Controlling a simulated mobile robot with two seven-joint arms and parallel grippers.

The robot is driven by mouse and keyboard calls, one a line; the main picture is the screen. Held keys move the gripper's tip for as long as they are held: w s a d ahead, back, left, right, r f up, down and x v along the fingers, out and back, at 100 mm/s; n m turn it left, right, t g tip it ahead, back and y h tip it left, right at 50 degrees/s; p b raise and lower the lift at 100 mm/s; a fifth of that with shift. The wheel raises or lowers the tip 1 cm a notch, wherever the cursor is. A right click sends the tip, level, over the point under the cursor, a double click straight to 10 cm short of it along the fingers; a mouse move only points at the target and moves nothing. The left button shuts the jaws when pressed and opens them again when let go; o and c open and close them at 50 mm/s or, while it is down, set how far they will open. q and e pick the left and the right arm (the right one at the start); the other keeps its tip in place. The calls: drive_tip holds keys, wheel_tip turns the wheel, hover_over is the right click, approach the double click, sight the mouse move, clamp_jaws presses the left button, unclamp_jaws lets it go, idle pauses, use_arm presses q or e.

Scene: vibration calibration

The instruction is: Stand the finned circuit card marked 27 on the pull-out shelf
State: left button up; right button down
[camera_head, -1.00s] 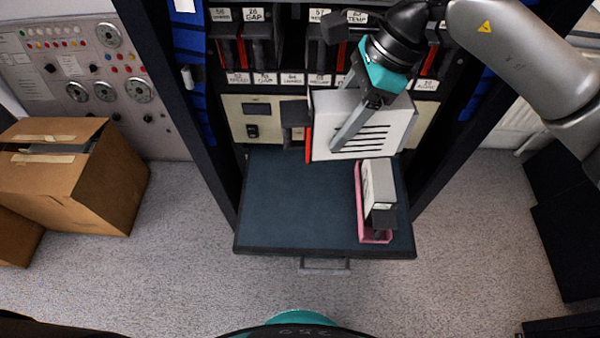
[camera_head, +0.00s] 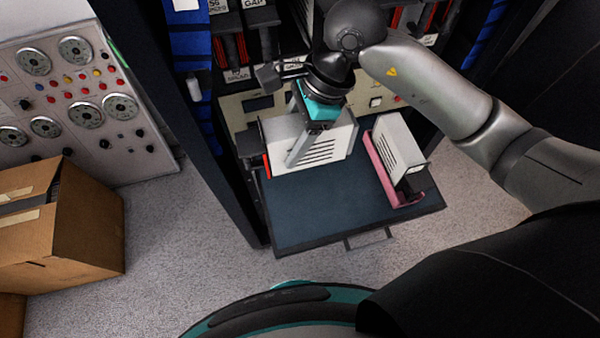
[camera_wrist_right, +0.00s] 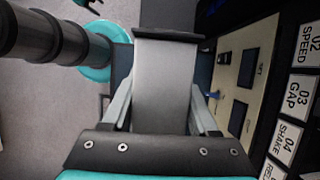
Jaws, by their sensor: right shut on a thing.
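My right gripper (camera_head: 297,148) is shut on a white circuit card (camera_head: 338,138) with dark slots in its side and a red strip at its left edge. The card is upright over the back left part of the dark blue pull-out shelf (camera_head: 315,212); I cannot tell whether its bottom edge touches the shelf. In the right wrist view the card (camera_wrist_right: 162,90) shows as a grey slab between the two fingers. Its number is not readable. My left gripper is not in view.
A second white slotted card (camera_head: 400,140) stands in a pink holder (camera_head: 381,172) at the shelf's right side. The rack's dark frame (camera_head: 215,150) flanks the shelf on the left. A cardboard box (camera_head: 85,220) sits on the floor. The shelf's front middle is clear.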

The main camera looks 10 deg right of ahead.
drive_tip(key=shift+f+b, duration=1.1)
drive_tip(key=shift+f, duration=5.95)
drive_tip(key=shift+f, duration=0.1)
drive_tip(key=c, duration=0.6)
unclamp_jaws()
drive_tip(key=shift+f, duration=0.15)
drive_tip(key=o, duration=0.4)
drive_tip(key=shift+o, duration=0.2)
drive_tip(key=shift+r, duration=0.2)
drive_tip(key=shift+w+d+r, duration=0.1)
drive_tip(key=shift+r, duration=0.25)
drive_tip(key=p+v, duration=0.2)
drive_tip(key=v, duration=0.9)
drive_tip(key=shift+d+r, duration=0.1)
drive_tip(key=shift+r, duration=0.05)
